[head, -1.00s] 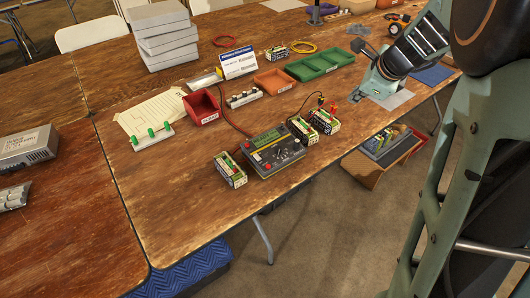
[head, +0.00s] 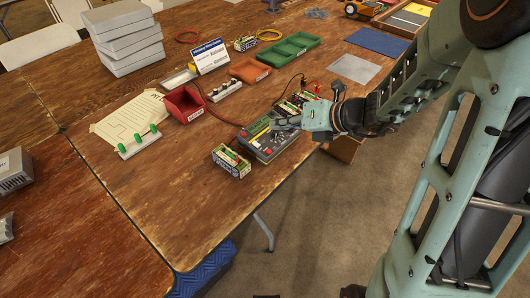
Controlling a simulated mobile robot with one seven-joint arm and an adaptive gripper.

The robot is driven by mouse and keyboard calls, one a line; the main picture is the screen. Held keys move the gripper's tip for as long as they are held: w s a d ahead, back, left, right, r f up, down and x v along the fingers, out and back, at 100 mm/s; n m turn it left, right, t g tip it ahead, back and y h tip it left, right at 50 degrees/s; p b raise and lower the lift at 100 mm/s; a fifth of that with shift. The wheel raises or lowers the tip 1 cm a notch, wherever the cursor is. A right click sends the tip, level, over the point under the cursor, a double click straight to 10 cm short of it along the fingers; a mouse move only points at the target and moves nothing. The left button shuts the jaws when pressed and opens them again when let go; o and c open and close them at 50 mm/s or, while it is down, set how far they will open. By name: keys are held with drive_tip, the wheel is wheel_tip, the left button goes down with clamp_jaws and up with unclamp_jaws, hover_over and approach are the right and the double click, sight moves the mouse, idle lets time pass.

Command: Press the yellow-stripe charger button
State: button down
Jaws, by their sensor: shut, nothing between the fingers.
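The charger (head: 262,151) is a dark grey box near the front edge of the wooden table. A yellow strip (head: 254,130) and a green area show on its top at the left. My gripper (head: 275,124) is shut and empty. It reaches in from the right, with its fingertips over the charger's upper part. It hides much of the charger's right side and top. I cannot tell whether the fingertips touch it, and no single button can be made out clearly.
A battery pack (head: 231,161) stands left of the charger; another (head: 291,103) is behind it with wires. A red bin (head: 184,105), orange tray (head: 249,71) and green tray (head: 288,50) stand further back. Bare table lies in front left.

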sight(269, 151)
idle(0.4)
drive_tip(key=f+b, duration=0.2)
drive_tip(key=f, duration=0.1)
drive_tip(key=a+f+b, duration=0.1)
drive_tip(key=f+b, duration=0.1)
drive_tip(key=b, duration=0.1)
drive_tip(key=w+f+b, duration=0.1)
drive_tip(key=f+b, duration=0.2)
drive_tip(key=shift+a+f, duration=0.15)
drive_tip(key=shift+f, duration=0.2)
drive_tip(key=shift+f, duration=0.1)
idle(1.1)
drive_tip(key=shift+f+b, duration=0.3)
drive_tip(key=shift+b, duration=0.1)
drive_tip(key=shift+a+f, duration=0.1)
drive_tip(key=shift+f, duration=0.35)
idle(0.6)
drive_tip(key=shift+r+p, duration=0.6)
drive_tip(key=shift+r, duration=0.25)
drive_tip(key=shift+r, duration=0.1)
